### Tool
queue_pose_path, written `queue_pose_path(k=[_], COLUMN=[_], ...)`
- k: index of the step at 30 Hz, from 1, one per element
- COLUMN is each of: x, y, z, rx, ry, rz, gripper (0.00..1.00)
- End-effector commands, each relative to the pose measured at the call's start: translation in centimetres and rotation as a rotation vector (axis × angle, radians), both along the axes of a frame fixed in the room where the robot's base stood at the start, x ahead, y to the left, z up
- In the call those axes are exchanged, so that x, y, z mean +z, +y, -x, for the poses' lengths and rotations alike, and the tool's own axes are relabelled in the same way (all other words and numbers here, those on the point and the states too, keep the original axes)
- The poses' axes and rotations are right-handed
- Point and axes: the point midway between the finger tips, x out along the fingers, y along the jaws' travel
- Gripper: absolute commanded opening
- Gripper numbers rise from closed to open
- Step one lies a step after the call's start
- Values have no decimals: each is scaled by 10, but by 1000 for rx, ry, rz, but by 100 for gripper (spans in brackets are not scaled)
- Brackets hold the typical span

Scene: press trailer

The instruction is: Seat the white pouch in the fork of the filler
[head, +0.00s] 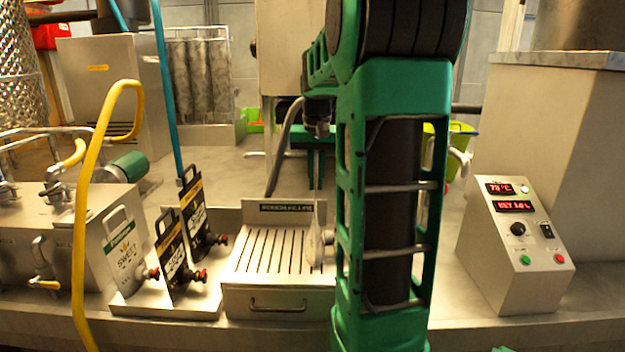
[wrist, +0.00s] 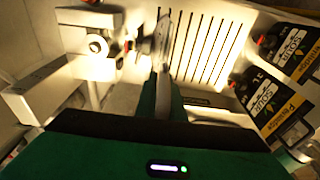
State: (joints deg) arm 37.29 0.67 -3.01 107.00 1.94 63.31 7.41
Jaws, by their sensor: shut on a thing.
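My gripper (wrist: 164,72) is shut on a pale pouch (wrist: 163,42), seen nearly edge-on in the wrist view. In the head view this pouch (head: 316,244) hangs upright over the right part of a slotted tray, just left of my arm; its printed face cannot be read. The dark green gripper (head: 317,180) comes down behind the tray in the head view. A pale metal fitting with a round knob (wrist: 97,44) is left of the held pouch in the wrist view and may be the filler. I cannot make out the fork; my arm hides that area in the head view.
A rack (head: 190,308) left of the slotted tray (head: 245,262) holds another white pouch (head: 125,255) and two black pouches (head: 172,255) (head: 192,215) with red caps. A control box (head: 518,245) stands right of my arm. A yellow hose (head: 82,220) rises at the left.

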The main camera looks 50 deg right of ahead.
Motion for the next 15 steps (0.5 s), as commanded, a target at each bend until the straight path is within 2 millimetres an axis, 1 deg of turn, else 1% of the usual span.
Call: queue_pose_path(k=[6,12,13,14,15], x=[-4,-4,-4,-4,-4], y=[0,0,0,0,0], z=[0,0,0,0,0], rx=[0,0,0,0,0], ry=[0,0,0,0,0], rz=[0,0,0,0,0], gripper=[0,0,11,18,27])
